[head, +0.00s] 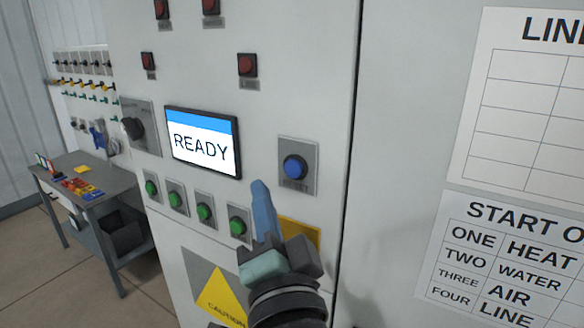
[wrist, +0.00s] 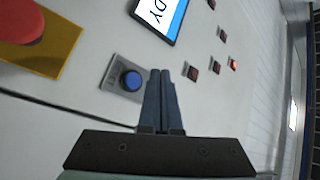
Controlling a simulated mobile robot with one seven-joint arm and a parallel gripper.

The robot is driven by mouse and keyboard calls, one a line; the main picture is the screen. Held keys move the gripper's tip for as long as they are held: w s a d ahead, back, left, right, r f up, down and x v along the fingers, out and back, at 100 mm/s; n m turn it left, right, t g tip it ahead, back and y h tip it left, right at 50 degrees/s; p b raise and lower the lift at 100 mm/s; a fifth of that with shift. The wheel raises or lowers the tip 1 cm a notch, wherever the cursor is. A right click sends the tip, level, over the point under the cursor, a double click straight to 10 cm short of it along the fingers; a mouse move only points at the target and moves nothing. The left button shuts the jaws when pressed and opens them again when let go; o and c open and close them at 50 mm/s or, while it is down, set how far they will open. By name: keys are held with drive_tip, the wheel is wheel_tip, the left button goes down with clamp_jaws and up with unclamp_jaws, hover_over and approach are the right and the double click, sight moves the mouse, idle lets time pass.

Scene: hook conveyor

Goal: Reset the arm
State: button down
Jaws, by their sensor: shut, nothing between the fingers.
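My gripper (head: 261,186) is shut and empty, its blue fingers pointing up in front of the control cabinet. It also shows in the wrist view (wrist: 160,74), fingers together. A blue RESET button (head: 295,167) on a grey plate is just right of and above the fingertips in the head view. In the wrist view the blue button (wrist: 131,81) lies just left of the fingers. I cannot tell whether the fingertips touch the panel. A screen (head: 202,143) reads READY.
Several green buttons (head: 204,212) and a black rotary switch (head: 133,128) are on the cabinet. A red button (wrist: 22,22) on a yellow plate shows in the wrist view. A grey table (head: 88,185) stands at left. Printed charts (head: 510,262) hang at right.

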idle(0.3)
drive_tip(key=s+r+n+t+h+b, duration=0.1)
drive_tip(key=s+r+n+t+b, duration=0.2)
drive_tip(key=s+r+n, duration=0.2)
drive_tip(key=s+r+n+t+h+b, duration=0.1)
drive_tip(key=s+r+n+t+b, duration=0.2)
drive_tip(key=s+r, duration=0.4)
wheel_tip(320, 180, up, 5)
drive_tip(key=shift+s+f+n+t+h, duration=0.2)
drive_tip(key=shift+n+t+h, duration=0.25)
drive_tip(key=shift+n, duration=0.55)
